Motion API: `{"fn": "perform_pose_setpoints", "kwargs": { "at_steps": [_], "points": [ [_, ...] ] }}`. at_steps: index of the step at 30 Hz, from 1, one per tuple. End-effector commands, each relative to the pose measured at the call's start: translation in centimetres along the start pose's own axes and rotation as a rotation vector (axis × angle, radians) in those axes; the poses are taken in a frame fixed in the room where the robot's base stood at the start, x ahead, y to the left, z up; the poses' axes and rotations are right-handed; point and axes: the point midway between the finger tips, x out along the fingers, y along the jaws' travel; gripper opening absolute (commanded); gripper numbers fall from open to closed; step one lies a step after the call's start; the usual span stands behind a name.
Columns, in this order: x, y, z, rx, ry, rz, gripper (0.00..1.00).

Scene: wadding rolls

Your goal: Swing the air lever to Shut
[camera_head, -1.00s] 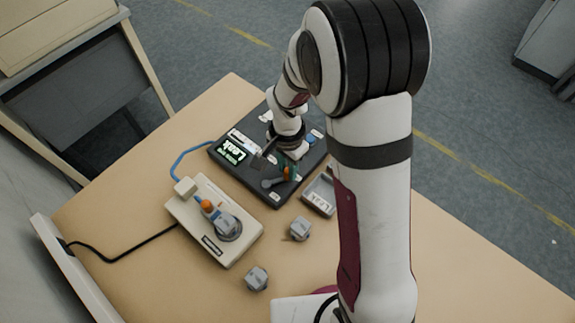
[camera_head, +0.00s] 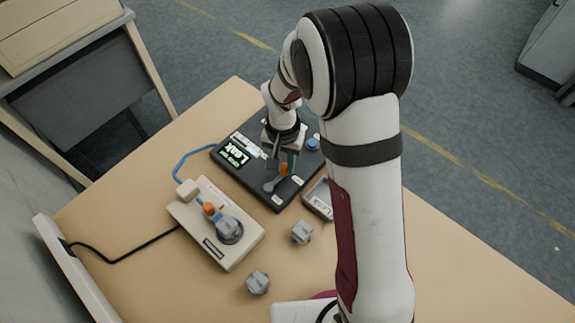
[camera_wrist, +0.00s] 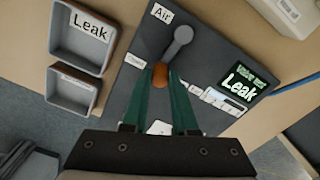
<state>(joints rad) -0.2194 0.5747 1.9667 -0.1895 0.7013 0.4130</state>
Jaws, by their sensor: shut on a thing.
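The air lever is a grey arm on a round pivot (camera_wrist: 183,35) with an orange knob (camera_wrist: 160,76) at its end. It stands on a dark panel (camera_wrist: 215,55) beside an "Air" label (camera_wrist: 162,12). The orange knob also shows in the head view (camera_head: 284,169). My gripper (camera_wrist: 161,80) has green fingers shut on the orange knob, one on each side. In the head view my gripper (camera_head: 285,162) reaches down to the panel from behind. The small label (camera_wrist: 135,61) near the knob is hard to read. A lit display (camera_wrist: 245,80) reads "Leak".
A beige device (camera_head: 190,218) with a blue hose sits to the left. Two grey pieces (camera_head: 302,232) (camera_head: 258,281) lie in front. The right of the table is clear.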

Motion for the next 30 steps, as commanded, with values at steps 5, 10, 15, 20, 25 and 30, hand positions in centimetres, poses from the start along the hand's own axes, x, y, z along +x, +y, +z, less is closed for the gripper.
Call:
{"fn": "perform_pose_setpoints", "kwargs": {
  "at_steps": [5,10,15,20,25,30],
  "points": [
    [0.0,-0.9,-0.4,-0.164,0.003,-0.001,0.00],
    [0.0,-1.6,-0.6,-0.305,0.003,-0.001,0.00],
    [-0.1,-2.3,-0.7,-0.423,0.005,-0.001,0.00],
    [-0.1,-2.7,-0.6,-0.504,0.005,-0.001,0.00],
    [-0.1,-3.0,-0.6,-0.558,0.005,-0.001,0.00],
    [-0.1,-3.1,-0.6,-0.584,0.005,-0.001,0.00]
  ]
}}
